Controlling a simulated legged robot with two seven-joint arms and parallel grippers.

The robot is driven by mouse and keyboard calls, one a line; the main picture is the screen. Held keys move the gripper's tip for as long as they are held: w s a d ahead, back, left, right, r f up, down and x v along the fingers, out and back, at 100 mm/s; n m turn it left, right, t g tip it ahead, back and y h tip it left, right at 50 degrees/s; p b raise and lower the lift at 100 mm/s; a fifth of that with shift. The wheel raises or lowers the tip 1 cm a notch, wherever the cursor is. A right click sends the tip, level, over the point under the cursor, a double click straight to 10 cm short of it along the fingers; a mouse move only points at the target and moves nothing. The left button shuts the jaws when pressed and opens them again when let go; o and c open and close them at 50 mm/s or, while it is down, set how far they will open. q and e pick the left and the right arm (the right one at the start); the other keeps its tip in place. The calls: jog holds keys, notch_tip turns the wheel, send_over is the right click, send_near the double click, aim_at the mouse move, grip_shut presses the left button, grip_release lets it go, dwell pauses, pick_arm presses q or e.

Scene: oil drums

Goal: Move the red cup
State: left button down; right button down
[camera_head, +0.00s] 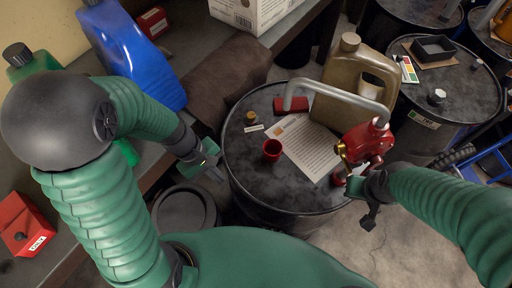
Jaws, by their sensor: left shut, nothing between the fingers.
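A small red cup (272,151) stands upright on the black drum top (285,192), left of a printed sheet of paper (318,148). My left gripper (214,170) is shut and empty at the drum's left edge, apart from the cup and to its left. My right gripper (368,200) is at the drum's right edge, below a red pump (366,146). Its fingers are small and dark, so I cannot tell whether they are open or touching anything.
The red pump's grey curved pipe (335,94) arches over the drum's back. A beige canister (336,95), a red box (291,104) and a small brass cap (251,117) also stand there. Another drum (465,85) is at right. The drum top's front left is clear.

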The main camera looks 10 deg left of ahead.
pick_arm(q)
jog(key=w+a+n+t+h+p, duration=0.15)
jog(key=w+n+t+h, duration=0.3)
jog(key=w+n, duration=0.65)
jog(key=d+f, duration=0.1)
jog(key=f, duration=0.1)
jog(key=d+f+n, duration=0.1)
jog(key=d+f, duration=0.1)
jog(key=w+d+f+n, duration=0.1)
jog(key=d+f, duration=0.1)
jog(key=shift+d+f+y, duration=0.1)
jog(key=shift+y, duration=0.15)
jog(key=d, duration=0.1)
jog(key=w+d+p, duration=0.1)
jog(key=w+d, duration=0.1)
jog(key=shift+w+d+f+p, duration=0.1)
jog(key=shift+d+f+p, duration=0.15)
jog(key=shift+d+p, duration=0.1)
jog(key=shift+w+d+f+b, duration=0.1)
jog(key=shift+w+d+b, duration=0.3)
jog(key=shift+d, duration=0.15)
jog(key=shift+w+d+f+b, duration=0.1)
jog(key=shift+w+d+b, duration=0.25)
jog(key=shift+d, duration=0.2)
jog(key=shift+w+d+r, duration=0.1)
jog(key=shift+d+r, duration=0.1)
jog(key=shift+d, duration=0.1)
